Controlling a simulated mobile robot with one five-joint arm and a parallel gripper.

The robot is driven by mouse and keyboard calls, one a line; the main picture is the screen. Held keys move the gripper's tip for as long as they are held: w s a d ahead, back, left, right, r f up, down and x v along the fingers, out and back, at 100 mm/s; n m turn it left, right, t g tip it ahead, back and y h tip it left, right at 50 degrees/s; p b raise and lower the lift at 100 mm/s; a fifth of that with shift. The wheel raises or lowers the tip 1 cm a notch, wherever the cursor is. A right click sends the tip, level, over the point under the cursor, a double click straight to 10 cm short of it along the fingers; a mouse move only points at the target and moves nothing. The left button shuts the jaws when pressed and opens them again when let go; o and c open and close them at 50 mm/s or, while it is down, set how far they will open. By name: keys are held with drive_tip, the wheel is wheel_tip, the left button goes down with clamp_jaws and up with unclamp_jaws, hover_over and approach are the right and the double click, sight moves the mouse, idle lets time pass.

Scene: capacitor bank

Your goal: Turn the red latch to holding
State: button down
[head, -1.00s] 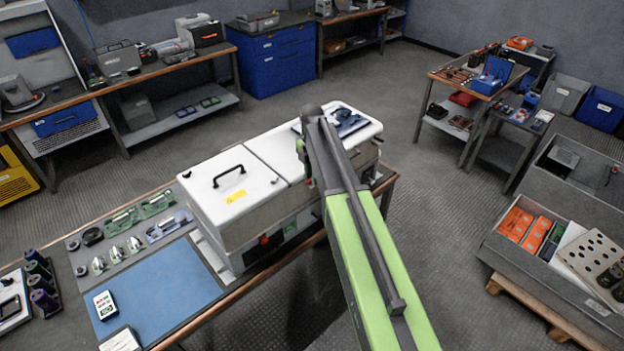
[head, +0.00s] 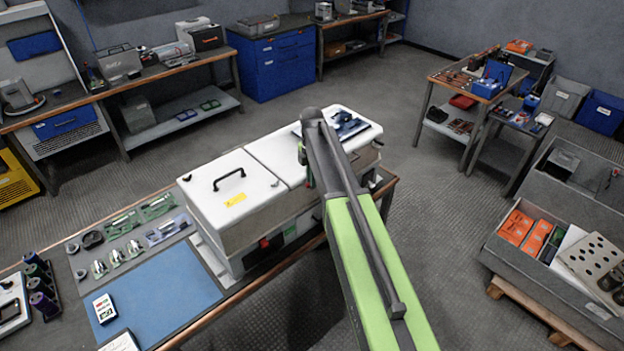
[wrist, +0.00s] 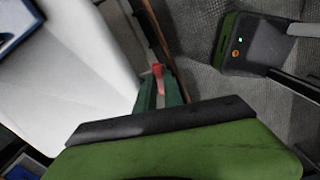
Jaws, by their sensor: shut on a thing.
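The red latch (wrist: 158,71) shows in the wrist view as a small red piece between the green fingers of my gripper (wrist: 160,92), beside the edge of the white-topped cabinet. My gripper is shut on it. The fingers cover part of the latch, so I cannot tell its exact setting. In the head view my arm hides the latch and most of my gripper, at the right part of the cabinet (head: 238,172). The cabinet's white lids are closed.
A red part (head: 264,243) sits on the cabinet's front face, left of my arm. The cabinet stands on a bench with a blue mat (head: 160,285) and several small parts. Open floor (head: 430,220) lies right of my arm. A grey bin (head: 550,275) with orange boxes stands at the right.

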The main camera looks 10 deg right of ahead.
drive_tip(key=m, duration=0.4)
drive_tip(key=shift+m, duration=0.3)
drive_tip(key=m, duration=0.4)
drive_tip(key=shift+m, duration=0.3)
drive_tip(key=m, duration=0.6)
drive_tip(key=shift+m, duration=0.3)
drive_tip(key=c, duration=1.8)
unclamp_jaws()
drive_tip(key=shift+o, duration=0.3)
